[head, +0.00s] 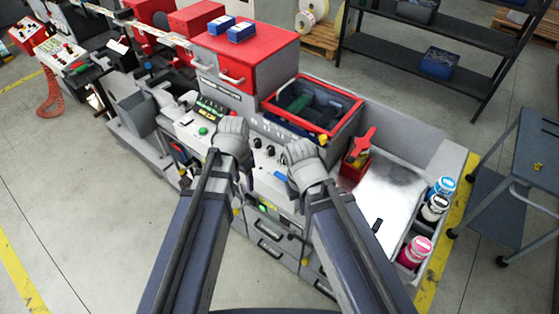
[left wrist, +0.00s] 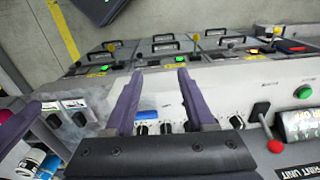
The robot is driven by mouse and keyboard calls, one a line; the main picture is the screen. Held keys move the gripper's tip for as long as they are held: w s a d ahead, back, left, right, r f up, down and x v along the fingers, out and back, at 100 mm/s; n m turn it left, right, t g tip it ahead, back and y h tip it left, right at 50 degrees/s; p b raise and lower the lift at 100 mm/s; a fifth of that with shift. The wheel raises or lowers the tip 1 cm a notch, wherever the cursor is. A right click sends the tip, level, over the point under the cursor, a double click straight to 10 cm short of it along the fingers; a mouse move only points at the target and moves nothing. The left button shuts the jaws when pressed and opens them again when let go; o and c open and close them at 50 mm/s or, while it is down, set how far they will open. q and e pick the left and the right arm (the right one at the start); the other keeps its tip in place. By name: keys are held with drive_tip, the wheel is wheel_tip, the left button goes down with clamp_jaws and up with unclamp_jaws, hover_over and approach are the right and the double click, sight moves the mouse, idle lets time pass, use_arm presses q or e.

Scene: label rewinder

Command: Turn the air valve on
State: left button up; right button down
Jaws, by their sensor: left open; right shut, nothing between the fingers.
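A small blue handle (head: 281,176) sits on the machine's front panel, just left of my right gripper; it looks like the air valve, though I cannot read a label. In the left wrist view the blue handle (left wrist: 147,115) lies crosswise between the fingers, near a row of black knobs (left wrist: 167,127). My left gripper (head: 232,127) is over the panel, left of the blue handle; its fingers (left wrist: 157,78) are apart with nothing held between them. My right gripper (head: 302,150) is over the panel's right part, shut and empty. Its hand hides part of the panel.
Several bottles (head: 436,207) stand at the right edge. A green button (left wrist: 303,91) and red-tipped lever (left wrist: 275,146) are on the panel. Drawers (head: 268,250) are below.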

use_arm(q)
drive_tip(key=w+d+r+m, duration=0.2)
drive_tip(key=w+d+m, duration=0.3)
drive_tip(key=m, duration=1.1)
approach(282, 176)
drive_tip(key=shift+w+a+f, duration=0.15)
drive_tip(key=shift+a+f, duration=0.2)
drive_tip(key=shift+a, duration=0.15)
drive_tip(key=shift+w+d+m, duration=0.15)
drive_tip(key=shift+d+m, duration=0.4)
drive_tip(key=shift+m, duration=0.35)
use_arm(e)
drive_tip(key=shift+r, duration=0.75)
use_arm(q)
drive_tip(key=shift+f, duration=0.1)
use_arm(e)
drive_tip(key=shift+f, duration=0.1)
use_arm(q)
wheel_tip(282, 176, down, 8)
drive_tip(key=b, duration=0.7)
drive_tip(key=shift+r, duration=0.2)
use_arm(e)
wheel_tip(282, 176, down, 8)
drive_tip(key=shift+r, duration=0.2)
use_arm(q)
drive_tip(key=shift+c, duration=0.3)
clamp_jaws()
